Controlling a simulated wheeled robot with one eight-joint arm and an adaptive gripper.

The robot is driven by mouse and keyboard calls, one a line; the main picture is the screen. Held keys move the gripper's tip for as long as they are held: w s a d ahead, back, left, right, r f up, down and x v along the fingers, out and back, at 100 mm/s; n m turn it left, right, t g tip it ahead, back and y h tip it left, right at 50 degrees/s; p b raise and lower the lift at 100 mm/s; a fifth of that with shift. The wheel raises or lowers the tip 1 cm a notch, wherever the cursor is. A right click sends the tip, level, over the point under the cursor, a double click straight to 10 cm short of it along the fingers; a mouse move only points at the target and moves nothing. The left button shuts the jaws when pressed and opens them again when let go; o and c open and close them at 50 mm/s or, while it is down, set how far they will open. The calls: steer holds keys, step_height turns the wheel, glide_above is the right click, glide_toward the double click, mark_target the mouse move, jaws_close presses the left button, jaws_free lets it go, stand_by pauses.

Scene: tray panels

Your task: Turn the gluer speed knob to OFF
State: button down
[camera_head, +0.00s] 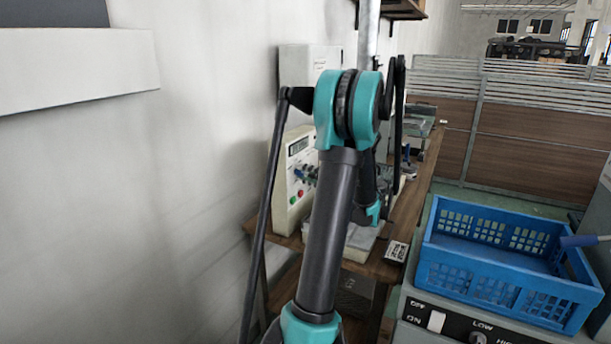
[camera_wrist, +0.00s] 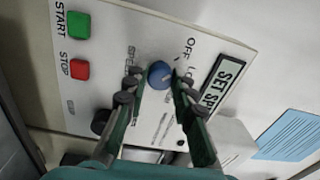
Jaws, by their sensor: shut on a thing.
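The cream control panel (camera_wrist: 105,75) fills much of the wrist view, turned sideways. Its round blue knob (camera_wrist: 159,75) sits between the fingertips of my gripper (camera_wrist: 156,76), which is shut on it. The word SPEED is printed beside the knob on one side; OFF and a partly hidden LO label are on the other. The knob's pointer is too small to read surely. In the head view the same panel (camera_head: 296,165) stands against the wall, and my arm hides part of it and most of my gripper.
In the head view a blue crate (camera_head: 490,278) stands at the right, above another panel with OFF/ON and LOW/HIGH labels. A white wall is close at left.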

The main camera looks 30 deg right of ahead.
stand_by(0.3)
steer(key=c, duration=1.3)
jaws_free()
steer(key=shift+o, duration=0.2)
steer(key=shift+s, duration=0.1)
steer(key=v, duration=1.2)
steer(key=shift+a, duration=0.15)
